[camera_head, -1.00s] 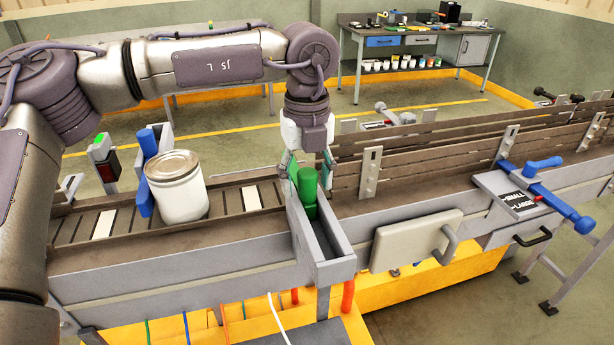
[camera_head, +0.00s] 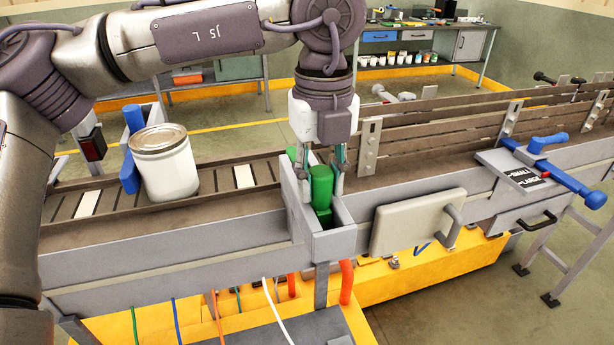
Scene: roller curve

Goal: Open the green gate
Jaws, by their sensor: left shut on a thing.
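The green gate (camera_head: 321,188) stands in a grey slotted housing (camera_head: 338,241) at the near side of the conveyor. Its upright green handle sticks up, and green shows lower down inside the slot. My left gripper (camera_head: 321,172) comes down from above with a finger on either side of the handle, shut on it. The gripper hides part of the gate behind it. A white can (camera_head: 167,172) stands upright on the belt left of the gate, against a blue gate (camera_head: 133,150). My right gripper is not in view.
The belt (camera_head: 215,182) between can and gate is clear. Wooden rails (camera_head: 440,140) line the conveyor on the right. A blue lever (camera_head: 565,180) with a SMALL/LARGE plate and a grey panel with a handle (camera_head: 415,222) are on the near right side.

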